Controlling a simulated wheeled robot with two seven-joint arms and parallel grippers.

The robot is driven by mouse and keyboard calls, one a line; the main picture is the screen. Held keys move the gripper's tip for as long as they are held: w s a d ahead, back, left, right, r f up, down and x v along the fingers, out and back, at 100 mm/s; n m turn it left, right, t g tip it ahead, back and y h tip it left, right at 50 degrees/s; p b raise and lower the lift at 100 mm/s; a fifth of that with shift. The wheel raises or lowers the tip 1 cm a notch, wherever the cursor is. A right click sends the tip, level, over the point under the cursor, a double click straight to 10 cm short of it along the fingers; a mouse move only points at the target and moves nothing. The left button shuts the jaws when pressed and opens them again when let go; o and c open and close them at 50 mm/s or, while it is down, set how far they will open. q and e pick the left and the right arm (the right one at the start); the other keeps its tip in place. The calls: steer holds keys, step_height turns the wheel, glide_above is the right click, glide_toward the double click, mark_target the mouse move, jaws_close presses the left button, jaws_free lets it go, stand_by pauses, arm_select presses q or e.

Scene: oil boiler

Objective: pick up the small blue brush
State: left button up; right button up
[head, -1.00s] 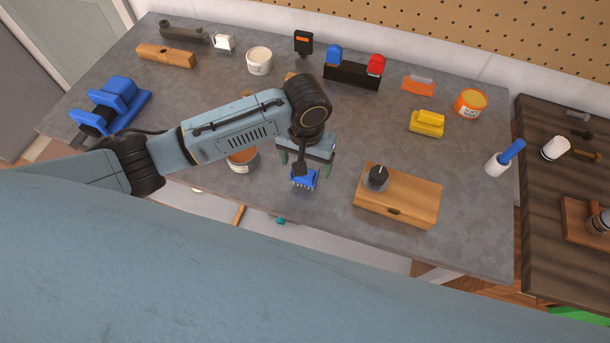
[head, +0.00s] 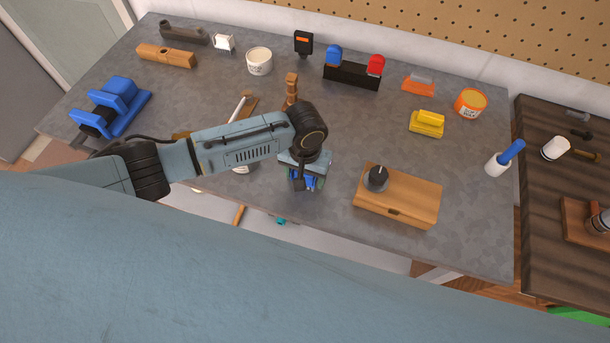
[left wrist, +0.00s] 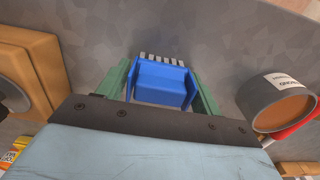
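The small blue brush (head: 302,184) is on the grey workbench near its front edge, partly hidden under my left gripper (head: 305,184) in the head view. In the left wrist view the blue brush (left wrist: 162,83) has a pale row of bristles at its far end. It sits between the two green fingers of my left gripper (left wrist: 161,80), one on each side. The fingers are apart around the brush, with narrow gaps beside it. Whether they touch it is hard to tell. My right gripper is not in view.
A wooden box (head: 405,196) with a dark knob lies right of the gripper. An orange-filled tin (left wrist: 278,102) is close on the gripper's other side. The bench between is clear.

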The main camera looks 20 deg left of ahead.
arm_select(q)
steer(key=c, duration=0.7)
steer(key=shift+r, duration=0.15)
step_height(320, 180, up, 10)
steer(key=shift+f, duration=0.1)
steer(key=shift+o, duration=1.3)
steer(key=shift+c, duration=0.7)
